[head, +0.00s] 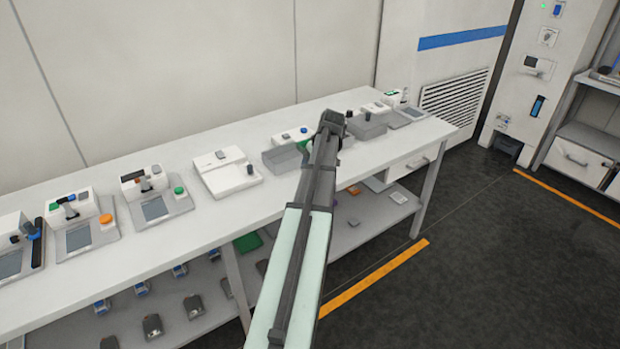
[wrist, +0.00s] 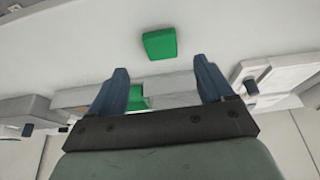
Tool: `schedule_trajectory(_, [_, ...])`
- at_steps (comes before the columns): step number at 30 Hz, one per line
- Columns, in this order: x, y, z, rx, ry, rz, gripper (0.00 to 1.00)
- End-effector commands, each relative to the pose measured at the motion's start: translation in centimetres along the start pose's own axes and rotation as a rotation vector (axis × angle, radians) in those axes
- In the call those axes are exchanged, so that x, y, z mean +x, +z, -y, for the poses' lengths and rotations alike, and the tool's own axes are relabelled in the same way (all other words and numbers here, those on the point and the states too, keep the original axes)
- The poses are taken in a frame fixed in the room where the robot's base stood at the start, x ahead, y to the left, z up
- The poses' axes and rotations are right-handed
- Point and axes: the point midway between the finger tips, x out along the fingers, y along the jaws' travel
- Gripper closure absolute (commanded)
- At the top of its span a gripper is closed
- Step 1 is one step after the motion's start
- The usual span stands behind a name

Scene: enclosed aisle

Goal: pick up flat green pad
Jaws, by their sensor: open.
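A flat green pad (wrist: 159,43) with rounded corners lies on the white tabletop in the wrist view, ahead of my fingertips and roughly centred between them. My gripper (wrist: 161,72) is open, its two blue fingers wide apart with nothing held. The pad is apart from both fingers. In the head view my arm reaches over the bench and hides the tabletop beneath it; I cannot make out the pad there. A second green patch (wrist: 137,96) shows between the fingers, by a grey bin, partly covered by my gripper.
A white device (head: 227,173) and several smaller instruments line the bench to the left. A lower shelf holds small items, including a green one (head: 248,242).

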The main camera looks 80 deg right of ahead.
Motion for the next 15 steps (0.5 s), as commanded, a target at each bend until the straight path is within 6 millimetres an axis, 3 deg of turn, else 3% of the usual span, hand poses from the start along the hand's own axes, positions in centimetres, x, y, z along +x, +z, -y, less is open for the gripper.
schedule_trajectory(15, [3.2,0.2,0.2,0.0,-0.001,0.001,0.19])
